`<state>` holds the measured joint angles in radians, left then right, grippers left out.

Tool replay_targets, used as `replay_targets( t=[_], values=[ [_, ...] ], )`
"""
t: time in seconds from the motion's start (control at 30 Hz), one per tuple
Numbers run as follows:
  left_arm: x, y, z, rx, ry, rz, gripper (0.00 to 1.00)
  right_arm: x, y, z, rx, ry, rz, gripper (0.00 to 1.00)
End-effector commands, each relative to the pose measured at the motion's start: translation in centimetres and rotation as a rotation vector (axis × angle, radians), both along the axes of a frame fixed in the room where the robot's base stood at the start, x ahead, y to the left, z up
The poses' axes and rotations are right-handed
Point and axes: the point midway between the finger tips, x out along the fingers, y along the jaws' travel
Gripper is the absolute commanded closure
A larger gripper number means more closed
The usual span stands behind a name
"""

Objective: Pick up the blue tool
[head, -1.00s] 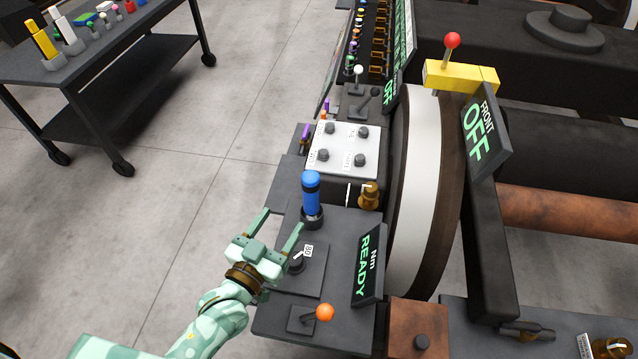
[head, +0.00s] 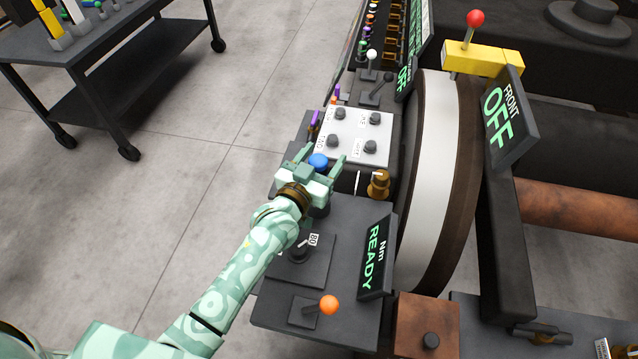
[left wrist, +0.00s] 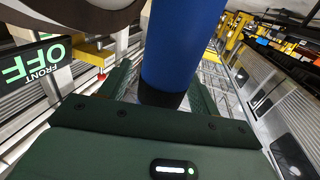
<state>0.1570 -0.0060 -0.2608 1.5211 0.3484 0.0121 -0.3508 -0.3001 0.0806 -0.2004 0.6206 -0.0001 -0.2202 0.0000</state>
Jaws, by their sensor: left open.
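The blue tool (head: 318,161) stands upright in its holder on the dark console. In the head view only its blue top and a bit of its dark base show past my gripper. My left gripper (head: 322,163) is open, with a finger on either side of the tool. In the left wrist view the blue tool (left wrist: 182,45) rises large and close between the two green fingers, and its lower end is dark. I cannot tell whether the fingers touch it. My right gripper is not in view.
The console (head: 345,235) carries a READY display (head: 376,257), an orange-knobbed lever (head: 328,305), a white panel with knobs (head: 355,136) and a brass fitting (head: 378,184). A large wheel (head: 435,185) stands right. A dark cart (head: 120,75) stands at the upper left. Floor between is clear.

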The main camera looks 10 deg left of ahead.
Motion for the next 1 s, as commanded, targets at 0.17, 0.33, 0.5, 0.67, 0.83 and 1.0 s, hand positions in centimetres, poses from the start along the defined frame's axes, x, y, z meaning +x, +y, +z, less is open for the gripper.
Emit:
replay_targets(
  t=[0.17, 0.33, 0.5, 0.67, 0.83, 1.0],
  values=[
    [0.2, -0.1, 0.1, 0.0, 0.0, 0.0, 0.38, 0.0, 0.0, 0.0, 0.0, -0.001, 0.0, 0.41],
    [0.2, 0.0, 0.1, 0.0, 0.0, 0.0, 0.68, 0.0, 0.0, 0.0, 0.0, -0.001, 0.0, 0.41],
    [0.2, 0.0, 0.2, -0.002, -0.003, 0.0, 0.91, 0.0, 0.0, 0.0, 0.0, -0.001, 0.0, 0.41],
    [0.2, 0.0, 0.2, -0.002, -0.003, 0.0, 0.91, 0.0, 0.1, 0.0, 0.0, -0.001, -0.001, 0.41],
    [0.2, -0.1, 2.5, -0.004, -0.007, 0.001, 0.91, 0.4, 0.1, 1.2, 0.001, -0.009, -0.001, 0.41],
    [0.2, -0.1, 6.5, -0.004, -0.008, 0.0, 0.91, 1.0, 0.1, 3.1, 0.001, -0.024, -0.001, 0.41]
  ],
)
